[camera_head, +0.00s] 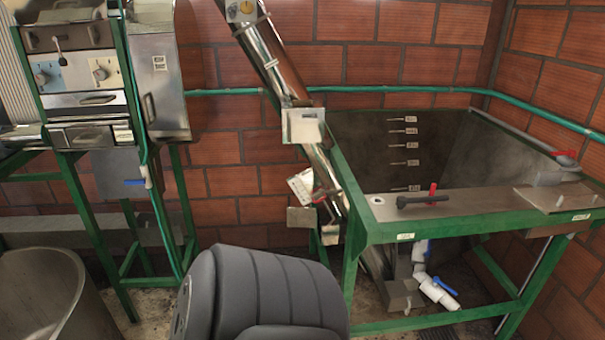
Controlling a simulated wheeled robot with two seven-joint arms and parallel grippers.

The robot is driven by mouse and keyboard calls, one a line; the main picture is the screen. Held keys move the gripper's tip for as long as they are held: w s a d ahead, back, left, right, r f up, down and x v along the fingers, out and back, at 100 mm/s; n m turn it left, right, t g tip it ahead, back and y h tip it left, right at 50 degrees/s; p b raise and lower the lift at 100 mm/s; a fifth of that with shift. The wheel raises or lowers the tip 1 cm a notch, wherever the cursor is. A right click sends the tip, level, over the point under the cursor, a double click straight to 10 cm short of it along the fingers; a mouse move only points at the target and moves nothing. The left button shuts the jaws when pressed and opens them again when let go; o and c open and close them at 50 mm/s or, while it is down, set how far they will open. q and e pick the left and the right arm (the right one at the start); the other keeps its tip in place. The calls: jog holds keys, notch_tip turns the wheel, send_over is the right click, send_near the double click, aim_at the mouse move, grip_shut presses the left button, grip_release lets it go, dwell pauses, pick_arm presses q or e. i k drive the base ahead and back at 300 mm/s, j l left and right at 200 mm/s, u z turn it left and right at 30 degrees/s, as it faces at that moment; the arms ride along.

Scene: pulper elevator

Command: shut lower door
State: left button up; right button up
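The steel elevator tube (267,52) slants from the top centre down to the right, beside the green-framed tank. Low on the tube, a small light metal flap (301,186) sticks out to the left, with a red part beside it. It looks like the lower door and appears to stand open, but it is too small to be sure. A dull metal plate (301,217) sits just below it. Higher up, a pale box-like cover (303,126) is on the tube. Neither of my grippers is in view.
The green-framed tank (372,228) stands right of the tube, with white pipes and blue valves beneath. A steel machine (90,75) on green legs stands at left, with a round grey bin (38,290) in front. A dark ribbed shape (262,290) fills the bottom centre.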

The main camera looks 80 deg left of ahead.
aim_at(296, 217)
jog(key=u, duration=2.2)
